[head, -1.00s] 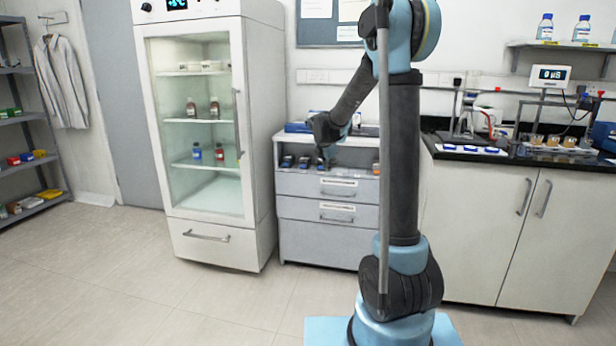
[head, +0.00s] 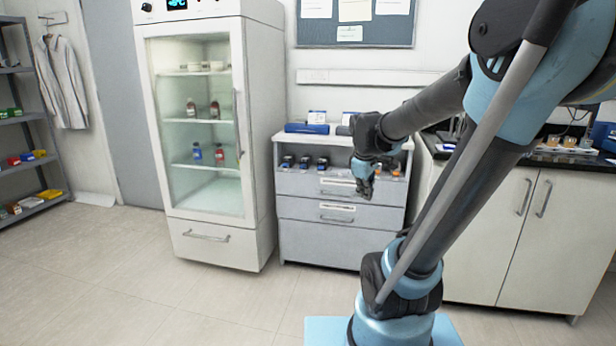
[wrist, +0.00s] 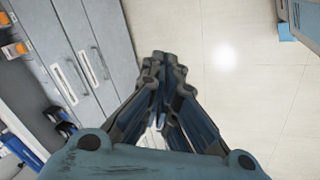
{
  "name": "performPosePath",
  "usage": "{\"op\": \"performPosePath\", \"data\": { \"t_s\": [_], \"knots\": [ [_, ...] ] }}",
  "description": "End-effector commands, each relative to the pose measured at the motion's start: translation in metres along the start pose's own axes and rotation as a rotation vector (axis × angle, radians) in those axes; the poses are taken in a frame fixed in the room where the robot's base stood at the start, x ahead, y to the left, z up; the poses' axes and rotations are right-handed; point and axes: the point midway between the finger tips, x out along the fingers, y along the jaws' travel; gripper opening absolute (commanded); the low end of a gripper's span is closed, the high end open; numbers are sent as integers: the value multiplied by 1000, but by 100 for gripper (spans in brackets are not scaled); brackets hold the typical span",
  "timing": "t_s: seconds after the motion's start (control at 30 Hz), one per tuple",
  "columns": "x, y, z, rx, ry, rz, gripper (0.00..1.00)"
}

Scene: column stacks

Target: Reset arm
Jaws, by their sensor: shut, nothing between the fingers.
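My gripper (head: 365,186) hangs pointing down in front of the grey drawer cabinet (head: 340,237) in the head view. In the wrist view my gripper (wrist: 165,62) has its fingertips together, with nothing held between them. The arm leans to the right in the head view, with the elbow high at the upper right and the forearm reaching left. In the wrist view the drawer fronts (wrist: 85,50) lie to the left of the fingers, and pale floor (wrist: 225,110) shows to the right.
Several small dark-and-blue items (head: 304,163) stand in the cabinet's open shelf. A glass-door fridge (head: 207,240) stands left of the cabinet. A white counter unit (head: 535,230) with a black top stands at the right. The floor (head: 130,270) at front left is clear.

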Motion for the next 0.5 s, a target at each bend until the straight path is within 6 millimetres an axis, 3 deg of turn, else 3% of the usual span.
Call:
{"op": "performPosePath", "data": {
  "t_s": [0.2, 0.5],
  "knots": [
    [-2, -50, 47, 258, -15, -53, 0],
    [7, -118, 100, 611, -49, -123, 0]
  ]
}}
